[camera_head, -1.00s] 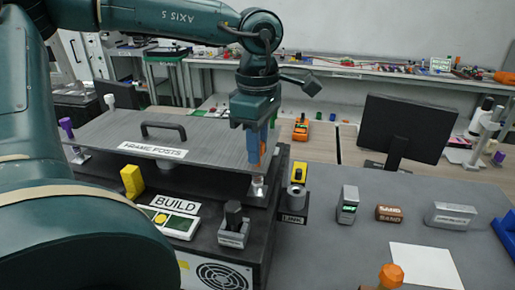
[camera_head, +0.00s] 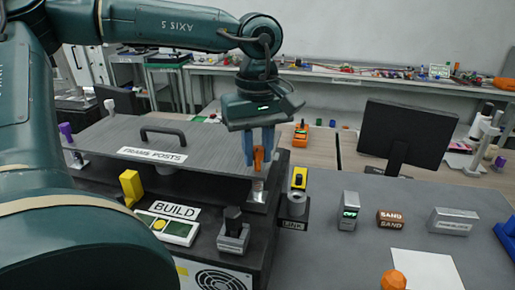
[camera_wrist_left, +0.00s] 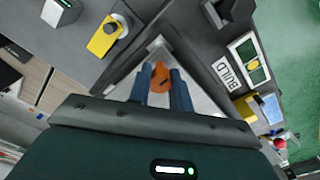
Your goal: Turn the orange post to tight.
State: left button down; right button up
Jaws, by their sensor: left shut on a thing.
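The orange post (camera_head: 258,158) stands on a metal bracket at the near right corner of the grey plate labelled FRAME POSTS (camera_head: 210,140). My left gripper (camera_head: 259,150) points down over it, with one blue finger on each side, shut on the post. In the left wrist view the orange post (camera_wrist_left: 160,77) shows between the two blue fingers. The fingers hide part of its sides, and I cannot read its turn setting. My right gripper is not in view.
A purple post (camera_head: 66,129) and a white post (camera_head: 109,104) stand at the plate's left. A yellow block (camera_head: 131,187), the BUILD panel (camera_head: 178,230) and a black-topped switch (camera_head: 233,236) are in front. A yellow-topped fixture (camera_head: 299,178) stands close right of the gripper.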

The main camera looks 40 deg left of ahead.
pick_arm(q)
jog(key=shift+m, duration=0.5)
jog(key=c, duration=1.3)
grip_release()
notch_tip(320, 180, up, 13)
jog(key=shift+r, duration=0.15)
